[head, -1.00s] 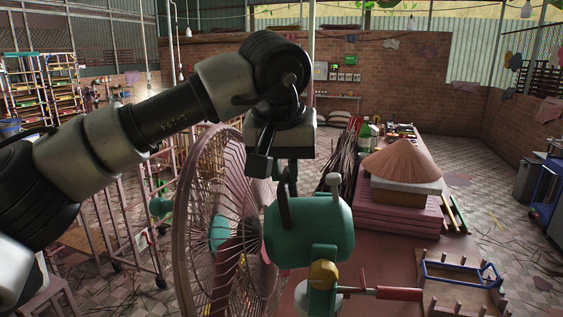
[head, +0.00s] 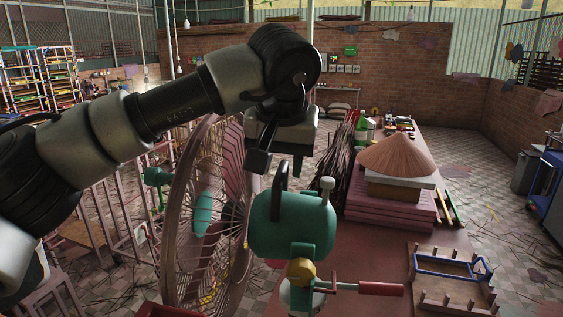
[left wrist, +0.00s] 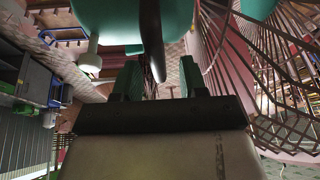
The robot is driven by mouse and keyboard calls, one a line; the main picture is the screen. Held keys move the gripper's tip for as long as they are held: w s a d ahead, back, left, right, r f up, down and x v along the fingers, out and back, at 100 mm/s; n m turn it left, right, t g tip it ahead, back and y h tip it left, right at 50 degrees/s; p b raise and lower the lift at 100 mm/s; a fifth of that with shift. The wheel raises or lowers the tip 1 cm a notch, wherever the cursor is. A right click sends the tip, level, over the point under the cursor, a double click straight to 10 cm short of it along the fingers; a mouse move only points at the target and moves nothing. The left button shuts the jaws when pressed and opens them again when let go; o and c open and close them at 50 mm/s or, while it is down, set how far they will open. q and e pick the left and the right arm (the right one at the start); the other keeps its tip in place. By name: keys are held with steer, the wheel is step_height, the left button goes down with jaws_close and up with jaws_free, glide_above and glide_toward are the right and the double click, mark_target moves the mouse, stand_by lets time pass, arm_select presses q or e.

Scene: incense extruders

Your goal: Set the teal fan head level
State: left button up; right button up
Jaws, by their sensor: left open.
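The teal fan head (head: 293,222) has a rounded motor housing with a dark handle (head: 280,178) and a pale knob (head: 327,184) on top. Its wire cage (head: 180,225) faces left, its top leaning a little to the right. Below the housing are a yellow pivot (head: 301,270) and a red-gripped lever (head: 380,289). My left gripper (head: 278,164) is open just above the handle. In the left wrist view the dark handle (left wrist: 153,45) shows between the fingers (left wrist: 158,82), with the housing (left wrist: 110,15) beyond. Contact cannot be told. My right gripper is not in view.
A pink table (head: 345,245) carries a conical heap (head: 396,157) on stacked pink boards, a bundle of dark sticks (head: 342,160), and a pegged rack with a blue frame (head: 450,265). Pale racks stand left behind the cage. Tiled floor is open to the right.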

arm_select(q)
steer(key=b+v, duration=0.2)
steer(key=v, duration=0.8)
steer(key=shift+r, duration=0.25)
